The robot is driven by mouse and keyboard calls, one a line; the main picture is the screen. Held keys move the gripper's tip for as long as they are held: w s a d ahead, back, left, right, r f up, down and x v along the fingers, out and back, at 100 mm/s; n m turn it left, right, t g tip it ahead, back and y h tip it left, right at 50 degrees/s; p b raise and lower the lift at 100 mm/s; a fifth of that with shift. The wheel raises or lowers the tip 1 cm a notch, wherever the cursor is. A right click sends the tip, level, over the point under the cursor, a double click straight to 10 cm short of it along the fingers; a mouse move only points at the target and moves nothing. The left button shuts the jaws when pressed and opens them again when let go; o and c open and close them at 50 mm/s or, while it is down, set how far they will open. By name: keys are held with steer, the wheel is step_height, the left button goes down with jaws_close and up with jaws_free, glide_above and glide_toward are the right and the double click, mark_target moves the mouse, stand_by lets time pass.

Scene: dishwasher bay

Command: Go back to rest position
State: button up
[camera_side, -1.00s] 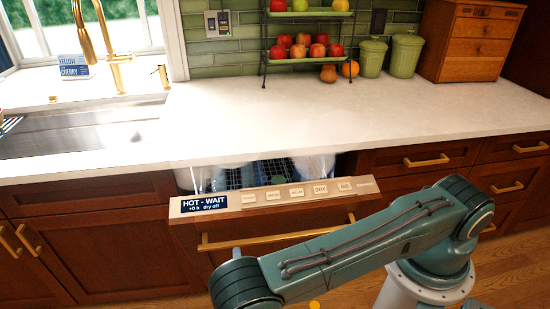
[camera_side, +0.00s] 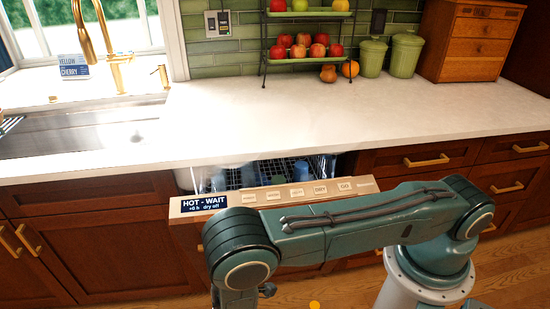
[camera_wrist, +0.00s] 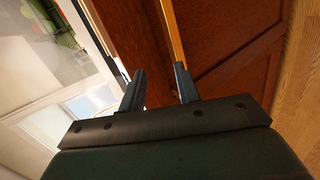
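The dishwasher front (camera_side: 375,184) is tilted open a little under the counter, and a rack (camera_side: 262,174) with blue items shows in the gap. Its display (camera_side: 203,203) reads "HOT - WAIT, +0 h, dry off". My arm crosses in front of the door and hides most of its handle. In the wrist view my gripper (camera_wrist: 158,78) has its two dark fingers apart with nothing held between them. Brown wood and a gold bar handle (camera_wrist: 172,35) show beyond the fingers. The fingers cannot be made out in the side view.
The white counter (camera_side: 300,115) is mostly clear. A two-tier fruit rack (camera_side: 308,61), green canisters (camera_side: 405,54) and a wooden drawer box (camera_side: 478,42) stand at its back. A sink (camera_side: 80,130) with a gold faucet (camera_side: 115,60) is at left.

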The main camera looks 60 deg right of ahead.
steer(key=s+d+r+m+g+y, duration=0.1)
steer(key=d+r+m+g+y, duration=0.3)
steer(key=r, duration=0.8)
steer(key=s+d+r+m+g+y, duration=0.25)
steer(key=d+r, duration=0.35)
steer(key=r, duration=0.6)
steer(key=s+d+r+t+y, duration=0.1)
steer(key=s+r+y, duration=0.1)
steer(key=s+r, duration=0.3)
steer(key=s+d+r+t+y, duration=0.2)
steer(key=s+r, duration=0.4)
steer(key=s, duration=0.7)
steer(key=shift+s+d+r+m+y, duration=0.2)
steer(key=shift+d+r+m+y, duration=0.05)
steer(key=shift+d+m+y, duration=0.1)
